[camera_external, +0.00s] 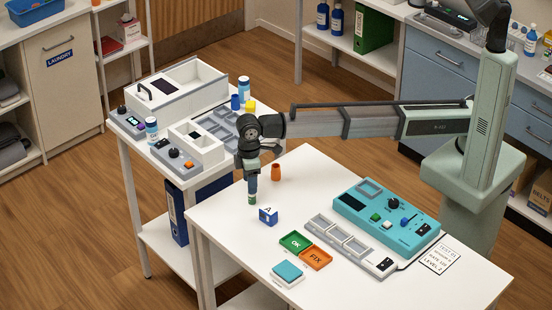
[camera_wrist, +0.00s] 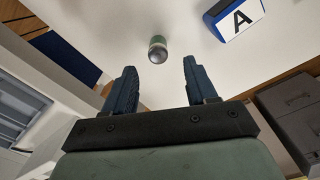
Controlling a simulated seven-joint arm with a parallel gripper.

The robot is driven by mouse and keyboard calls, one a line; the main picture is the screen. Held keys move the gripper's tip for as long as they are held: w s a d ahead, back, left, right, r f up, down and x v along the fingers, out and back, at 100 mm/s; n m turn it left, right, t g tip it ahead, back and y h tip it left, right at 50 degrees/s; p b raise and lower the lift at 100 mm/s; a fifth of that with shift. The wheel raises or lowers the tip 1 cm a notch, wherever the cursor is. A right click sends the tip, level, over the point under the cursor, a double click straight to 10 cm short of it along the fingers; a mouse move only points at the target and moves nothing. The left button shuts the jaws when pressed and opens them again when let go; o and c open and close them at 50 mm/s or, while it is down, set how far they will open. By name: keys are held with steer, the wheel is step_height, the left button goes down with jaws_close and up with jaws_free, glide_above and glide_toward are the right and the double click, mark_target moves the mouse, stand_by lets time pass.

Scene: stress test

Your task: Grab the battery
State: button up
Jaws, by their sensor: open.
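The battery, a small upright green cylinder with a dark end (camera_wrist: 157,49), stands on the white table in the wrist view. It lies just beyond the gap between my fingertips, roughly centred. In the external view the battery (camera_external: 252,198) shows directly below my gripper (camera_external: 251,180), partly hidden by it. My gripper (camera_wrist: 158,66) points down with its dark fingers apart and nothing between them. Whether the fingers overlap the battery's height is hard to tell.
A green OK tray (camera_external: 296,242), an orange FIX tray (camera_external: 316,258) and a teal device (camera_external: 386,215) occupy the table's front and right. The table's left front is clear.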

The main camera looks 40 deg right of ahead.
mark_target(252, 197)
steer(key=shift+d+f, duration=0.15)
steer(key=shift+f, duration=1.35)
steer(key=shift+d+f, duration=0.1)
steer(key=shift+f, duration=1.35)
jaws_close()
